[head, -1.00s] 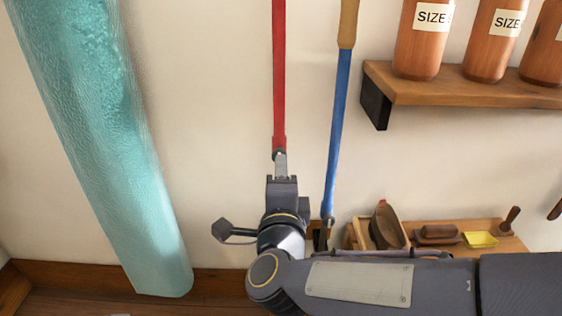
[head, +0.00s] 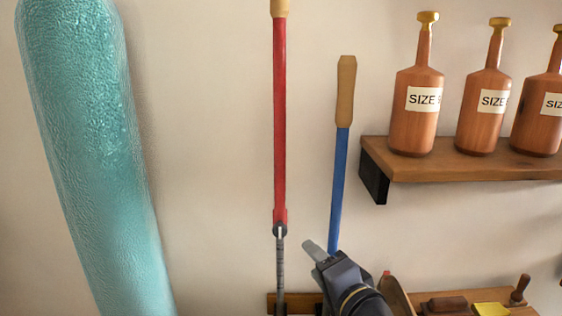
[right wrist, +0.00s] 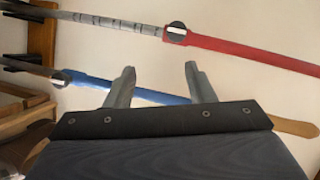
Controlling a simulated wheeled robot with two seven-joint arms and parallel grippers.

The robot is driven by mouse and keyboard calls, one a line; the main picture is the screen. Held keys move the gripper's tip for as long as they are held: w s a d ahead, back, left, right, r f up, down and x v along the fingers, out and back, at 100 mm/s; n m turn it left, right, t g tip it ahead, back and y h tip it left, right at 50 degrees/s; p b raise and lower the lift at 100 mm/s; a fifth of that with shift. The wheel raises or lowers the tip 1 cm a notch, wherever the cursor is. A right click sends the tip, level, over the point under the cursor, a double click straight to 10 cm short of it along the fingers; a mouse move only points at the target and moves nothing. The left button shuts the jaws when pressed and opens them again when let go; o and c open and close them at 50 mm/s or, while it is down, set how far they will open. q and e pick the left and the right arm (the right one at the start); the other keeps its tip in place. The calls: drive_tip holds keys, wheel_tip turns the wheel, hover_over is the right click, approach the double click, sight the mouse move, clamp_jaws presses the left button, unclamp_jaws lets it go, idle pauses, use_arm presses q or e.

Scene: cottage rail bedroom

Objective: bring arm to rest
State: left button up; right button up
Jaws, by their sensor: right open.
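My right gripper (head: 312,250) is at the lower middle of the head view, in front of the wall and close to the lower end of the blue pole. In the right wrist view its two fingers (right wrist: 158,82) stand apart with nothing between them. The red pole (head: 280,120) stands upright on the wall just left of the gripper. The blue pole (head: 340,180) with a tan grip stands just right of it; in the right wrist view it passes behind the fingers. My left gripper is not in view.
A teal rolled mat (head: 95,170) leans at the left. A wooden shelf (head: 470,172) holds several brown bottles (head: 417,115) with size labels. A lower shelf at the bottom right holds a dark block (head: 445,304) and a yellow item (head: 491,309). Bare wall lies between mat and red pole.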

drive_tip(key=s+d+f+n+g+h+p, duration=0.1)
drive_tip(key=s+d+f+n+g, duration=0.3)
drive_tip(key=s, duration=0.3)
drive_tip(key=s+d+f+n+g+h, duration=0.1)
drive_tip(key=s+d+f+n+g, duration=0.1)
drive_tip(key=s+d+f, duration=0.35)
drive_tip(key=s+d+f+n+g+h+p, duration=0.1)
drive_tip(key=s+d+f+n+g, duration=0.2)
drive_tip(key=s+d, duration=0.35)
wheel_tip(320, 180, up, 37)
drive_tip(key=s+a+p, duration=0.1)
drive_tip(key=a+p, duration=0.1)
drive_tip(key=p, duration=3.4)
drive_tip(key=shift+f+p, duration=0.15)
drive_tip(key=shift+p, duration=0.25)
